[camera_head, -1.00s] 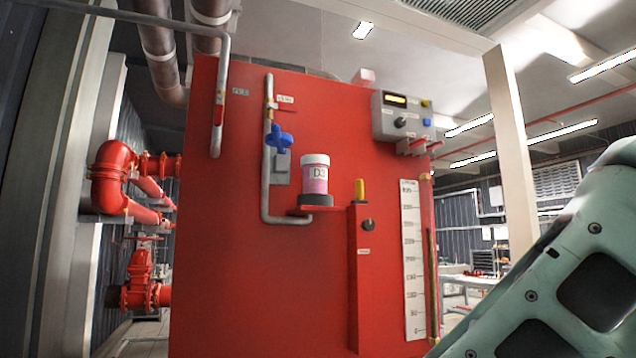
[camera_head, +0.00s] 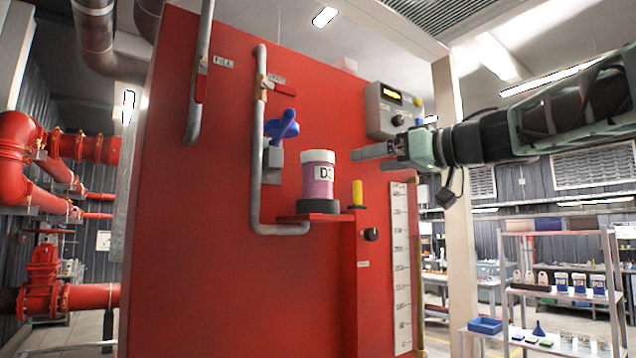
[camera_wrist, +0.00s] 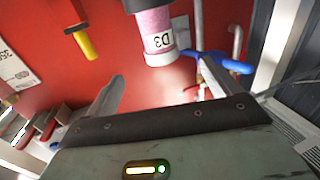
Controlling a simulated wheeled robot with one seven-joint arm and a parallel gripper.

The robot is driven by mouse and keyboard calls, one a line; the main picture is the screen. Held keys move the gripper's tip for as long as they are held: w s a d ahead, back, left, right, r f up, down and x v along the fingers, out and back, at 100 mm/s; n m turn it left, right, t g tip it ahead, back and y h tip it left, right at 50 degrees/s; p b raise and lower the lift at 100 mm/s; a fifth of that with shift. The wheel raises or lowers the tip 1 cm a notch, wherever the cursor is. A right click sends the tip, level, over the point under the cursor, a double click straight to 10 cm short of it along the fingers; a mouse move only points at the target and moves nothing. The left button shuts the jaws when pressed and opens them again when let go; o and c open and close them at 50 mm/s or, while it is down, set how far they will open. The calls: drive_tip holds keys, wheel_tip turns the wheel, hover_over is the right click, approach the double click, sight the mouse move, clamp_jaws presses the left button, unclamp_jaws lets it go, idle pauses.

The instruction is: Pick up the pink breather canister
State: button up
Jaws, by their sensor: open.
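The pink breather canister (camera_head: 318,180) has a white lid, a "D3" label and a dark base ring. It stands upright on a small red shelf (camera_head: 312,217) on the front of the red cabinet. My gripper (camera_head: 372,160) is open and empty, to the right of the canister and about level with its top, apart from it. In the wrist view the canister (camera_wrist: 153,25) appears upside down at the top centre, beyond the gap between the two fingers (camera_wrist: 150,95).
A blue valve handle (camera_head: 283,127) and a grey pipe (camera_head: 257,150) are just left of the canister. A yellow-handled part (camera_head: 357,193) stands right of the shelf. A grey control box (camera_head: 392,108) is behind my gripper. The red cabinet (camera_head: 215,240) fills the middle.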

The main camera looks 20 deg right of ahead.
sight(330, 169)
drive_tip(key=p+x, duration=0.3)
drive_tip(key=x, duration=0.9)
drive_tip(key=p+x, duration=0.1)
drive_tip(key=x, duration=0.4)
drive_tip(key=shift+w+d+r+p, duration=0.1)
drive_tip(key=shift+w+r+p, duration=0.1)
drive_tip(key=shift+p, duration=0.15)
drive_tip(key=c, duration=1.3)
